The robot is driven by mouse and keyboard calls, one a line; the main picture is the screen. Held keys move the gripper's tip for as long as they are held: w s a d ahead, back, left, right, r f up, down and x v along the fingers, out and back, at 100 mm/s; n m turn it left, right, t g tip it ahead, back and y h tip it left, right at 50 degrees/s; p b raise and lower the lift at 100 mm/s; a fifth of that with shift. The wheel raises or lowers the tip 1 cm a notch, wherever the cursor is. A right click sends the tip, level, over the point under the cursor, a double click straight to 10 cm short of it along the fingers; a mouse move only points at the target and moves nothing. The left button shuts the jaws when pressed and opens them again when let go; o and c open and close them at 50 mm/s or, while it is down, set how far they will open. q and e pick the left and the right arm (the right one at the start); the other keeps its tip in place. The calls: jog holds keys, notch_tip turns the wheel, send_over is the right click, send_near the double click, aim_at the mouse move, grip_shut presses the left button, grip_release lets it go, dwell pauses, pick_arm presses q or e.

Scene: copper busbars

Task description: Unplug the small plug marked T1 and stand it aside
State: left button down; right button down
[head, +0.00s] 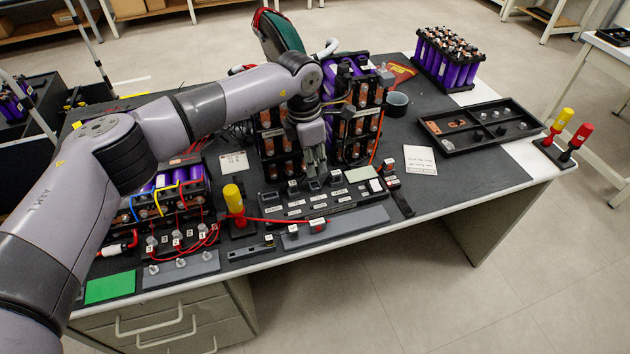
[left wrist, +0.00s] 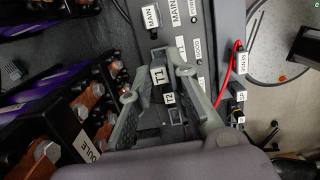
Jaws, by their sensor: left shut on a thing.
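The small black plug marked T1 (left wrist: 158,76) shows in the left wrist view between the fingertips of my left gripper (left wrist: 157,84). My left gripper is shut on it, above the black panel with rows of labelled sockets (left wrist: 207,45). A label marked T2 (left wrist: 169,98) is right beside the plug. In the head view my left gripper (head: 317,172) points down at the back edge of the panel (head: 345,196), and its fingers hide the plug. I cannot tell whether the plug's lower end is still in its socket. My right gripper is not in view.
Battery modules with purple cells (head: 352,115) stand close behind my left gripper. A yellow-handled tool (head: 233,198) and a red cable (head: 268,220) are left of the panel. A parts tray (head: 480,126) lies at the right.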

pick_arm(q)
jog(key=s+d+p, duration=0.1)
jog(key=s+p, duration=0.2)
jog(key=s+d+p, duration=0.2)
jog(key=s+p, duration=0.1)
jog(key=s+d+f+p, duration=0.1)
jog(key=s+d+p, duration=0.1)
jog(key=s+p, duration=0.1)
jog(key=shift+s+d, duration=0.1)
jog(key=shift+s, duration=0.1)
jog(key=shift+s+d+f, duration=0.1)
jog(key=shift+s+f, duration=0.1)
jog(key=shift+f, duration=0.3)
notch_tip(320, 180, down, 2)
jog(key=shift+f+b, duration=0.15)
jog(key=shift+b, duration=0.4)
jog(key=shift+f+b, duration=0.4)
jog(key=shift+b, duration=0.15)
jog(key=shift+f+b, duration=0.45)
jog(key=shift+b, duration=0.1)
jog(key=c, duration=1.4)
grip_release()
jog(key=shift+c, duration=0.2)
